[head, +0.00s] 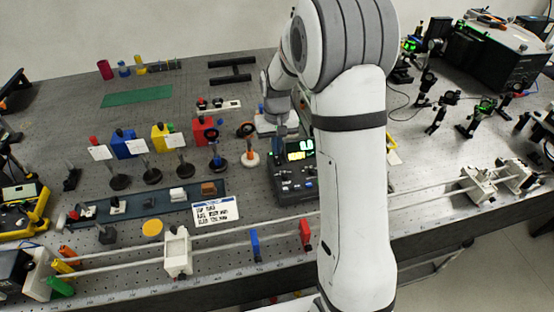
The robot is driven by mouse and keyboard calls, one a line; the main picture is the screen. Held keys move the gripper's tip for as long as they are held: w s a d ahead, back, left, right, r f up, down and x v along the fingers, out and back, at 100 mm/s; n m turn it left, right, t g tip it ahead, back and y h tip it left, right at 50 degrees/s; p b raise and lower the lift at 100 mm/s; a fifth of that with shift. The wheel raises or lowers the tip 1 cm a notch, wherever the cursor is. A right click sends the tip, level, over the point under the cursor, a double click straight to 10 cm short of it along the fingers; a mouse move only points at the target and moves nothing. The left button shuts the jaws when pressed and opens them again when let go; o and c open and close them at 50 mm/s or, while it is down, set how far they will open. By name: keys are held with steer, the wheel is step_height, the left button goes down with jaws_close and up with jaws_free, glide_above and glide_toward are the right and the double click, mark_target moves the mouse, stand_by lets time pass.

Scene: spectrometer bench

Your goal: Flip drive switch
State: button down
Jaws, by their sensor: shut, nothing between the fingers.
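A black control box (292,188) with a lit display (300,150) and small knobs or switches stands mid-bench, just left of my arm. I cannot make out which of its small controls is the drive switch. My gripper (281,131) points down at the back left of this box, close to the display. It is shut and holds nothing. It is small in the view, and I cannot tell whether its tips touch the box. My arm hides the bench to the right of the box.
A labelled white card (215,211) lies left of the box. Posts with blue (128,143), yellow and red (204,130) blocks stand further left. Long rails with a white carriage (178,252) cross the front. Optics mounts and a black instrument (492,58) fill the right.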

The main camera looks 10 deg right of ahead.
mark_target(277, 157)
steer(key=shift+f+b, duration=0.65)
steer(key=shift+f, duration=0.25)
stand_by(0.8)
steer(key=shift+r, duration=0.1)
steer(key=shift+r+p, duration=2.15)
steer(key=shift+r, duration=1.3)
steer(key=s+r+t, duration=0.2)
steer(key=s+r, duration=0.7)
steer(key=s, duration=0.2)
steer(key=s+r+t+b, duration=0.1)
steer(key=s, duration=1.4)
steer(key=shift+s+r, duration=0.2)
steer(key=shift+r, duration=0.2)
